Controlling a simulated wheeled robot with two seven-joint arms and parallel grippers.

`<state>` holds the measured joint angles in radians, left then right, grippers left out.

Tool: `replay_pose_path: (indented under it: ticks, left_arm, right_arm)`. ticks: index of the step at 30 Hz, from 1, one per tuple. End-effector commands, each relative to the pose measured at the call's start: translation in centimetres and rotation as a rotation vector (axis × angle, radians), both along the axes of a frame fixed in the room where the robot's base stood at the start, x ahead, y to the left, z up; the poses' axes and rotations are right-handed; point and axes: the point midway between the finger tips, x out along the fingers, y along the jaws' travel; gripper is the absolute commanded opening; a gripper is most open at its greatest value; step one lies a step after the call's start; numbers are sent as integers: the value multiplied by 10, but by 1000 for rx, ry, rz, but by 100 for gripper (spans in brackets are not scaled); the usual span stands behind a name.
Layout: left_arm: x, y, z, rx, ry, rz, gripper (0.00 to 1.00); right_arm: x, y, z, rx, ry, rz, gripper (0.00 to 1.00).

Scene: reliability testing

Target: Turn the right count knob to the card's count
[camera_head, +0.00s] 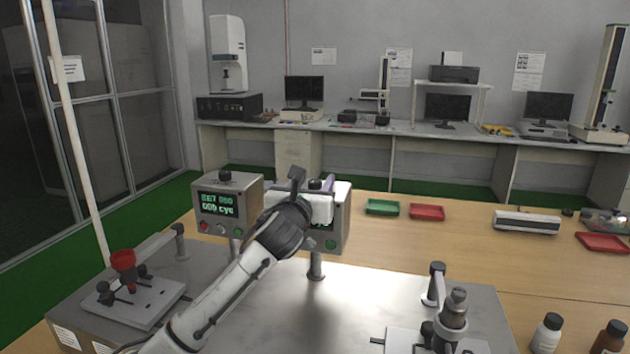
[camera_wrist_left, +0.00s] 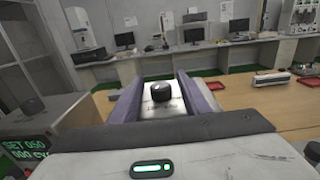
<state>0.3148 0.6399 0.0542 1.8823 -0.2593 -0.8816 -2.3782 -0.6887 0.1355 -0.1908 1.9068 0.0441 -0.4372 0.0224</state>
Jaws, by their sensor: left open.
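The right count knob (camera_wrist_left: 162,88) is a black knob on the light top of the right control box (camera_head: 338,228). In the wrist view it stands between the two purple-grey fingers of my left gripper (camera_wrist_left: 160,95), with gaps on both sides. My left gripper (camera_head: 320,190) is open above that box in the head view and hides most of the box's front and display. The left control box (camera_head: 246,205) has its own black knob (camera_head: 224,176) on top and a green display (camera_head: 217,204) that seems to read SET 050, 000 cyc. I cannot make out a card. My right gripper is not in view.
A fixture with a red cup (camera_head: 122,260) stands at left on the metal bench, and another metal fixture (camera_head: 453,315) at right. A green tray (camera_head: 382,207), a red tray (camera_head: 427,212) and bottles (camera_head: 547,335) sit on the wooden table.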

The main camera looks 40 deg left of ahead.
Motion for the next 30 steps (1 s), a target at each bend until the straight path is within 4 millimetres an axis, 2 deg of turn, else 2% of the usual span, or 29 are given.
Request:
replay_pose_path:
  ticks: [9,16,23,30]
  left_arm:
    - [2,1,0,1,-1,-1,42]
    - [2,1,0,1,-1,-1,3]
    - [1,1,0,3,1,-15,2]
    - [1,2,0,9,5,-109,2]
  right_arm:
    - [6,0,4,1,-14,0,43]
    - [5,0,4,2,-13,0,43]
    - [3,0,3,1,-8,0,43]
    - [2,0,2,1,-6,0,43]
